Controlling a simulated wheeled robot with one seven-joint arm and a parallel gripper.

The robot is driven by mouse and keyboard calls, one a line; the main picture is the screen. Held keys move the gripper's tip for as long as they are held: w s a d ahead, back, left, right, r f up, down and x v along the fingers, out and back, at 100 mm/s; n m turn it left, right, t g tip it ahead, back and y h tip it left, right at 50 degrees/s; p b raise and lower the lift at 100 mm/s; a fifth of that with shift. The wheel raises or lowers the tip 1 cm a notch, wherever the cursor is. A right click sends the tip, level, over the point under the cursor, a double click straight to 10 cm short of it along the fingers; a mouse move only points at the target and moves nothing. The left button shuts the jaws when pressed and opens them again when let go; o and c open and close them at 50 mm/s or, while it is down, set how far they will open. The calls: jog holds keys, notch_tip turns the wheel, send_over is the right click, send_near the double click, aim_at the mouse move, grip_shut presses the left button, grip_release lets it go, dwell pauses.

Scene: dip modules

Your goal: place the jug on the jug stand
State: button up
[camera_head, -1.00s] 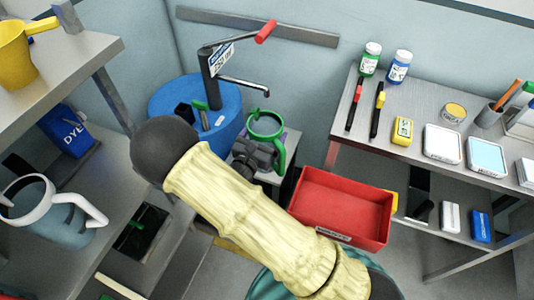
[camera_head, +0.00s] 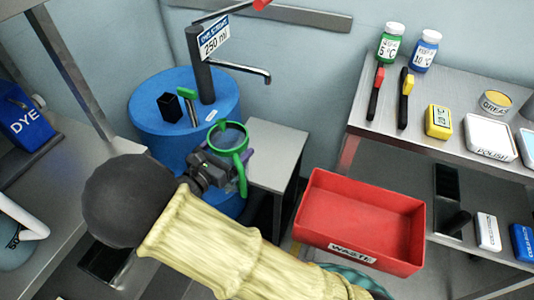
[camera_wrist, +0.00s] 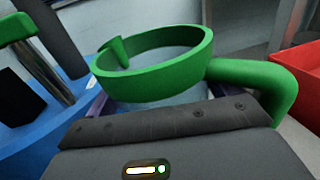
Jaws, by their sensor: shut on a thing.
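The jug (camera_head: 241,158) has a green rim and handle and a see-through body. In the head view it is held up in front of the right edge of the blue drum. My gripper (camera_head: 226,166) is shut around its body. In the wrist view the jug's green rim (camera_wrist: 150,75) looks close to level, with the handle to the right; my gripper (camera_wrist: 155,105) hides most of its lower body. A small grey-topped stand (camera_head: 280,150), perhaps the jug stand, is just right of the jug, its visible top bare. The jug appears apart from it, though its underside is hidden.
The blue drum (camera_head: 150,115) carries a dark pump with a spout (camera_head: 245,70) and a 250 ml sign. A red waste bin (camera_head: 360,215) is right of the stand. A bench (camera_head: 465,90) with small goods is at right, shelves at left.

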jog(key=shift+r, duration=0.1)
jog(key=b+x, duration=0.2)
jog(key=x, duration=1.4)
jog(key=shift+w+d+b, duration=0.3)
jog(key=shift+d+b, duration=0.05)
jog(key=f, duration=0.1)
jog(key=f+b, duration=0.1)
jog(key=w+f, duration=0.1)
jog(key=shift+d+f, duration=0.2)
jog(key=shift+d, duration=0.1)
jog(key=shift+f+b, duration=0.25)
jog(key=shift+b, duration=0.05)
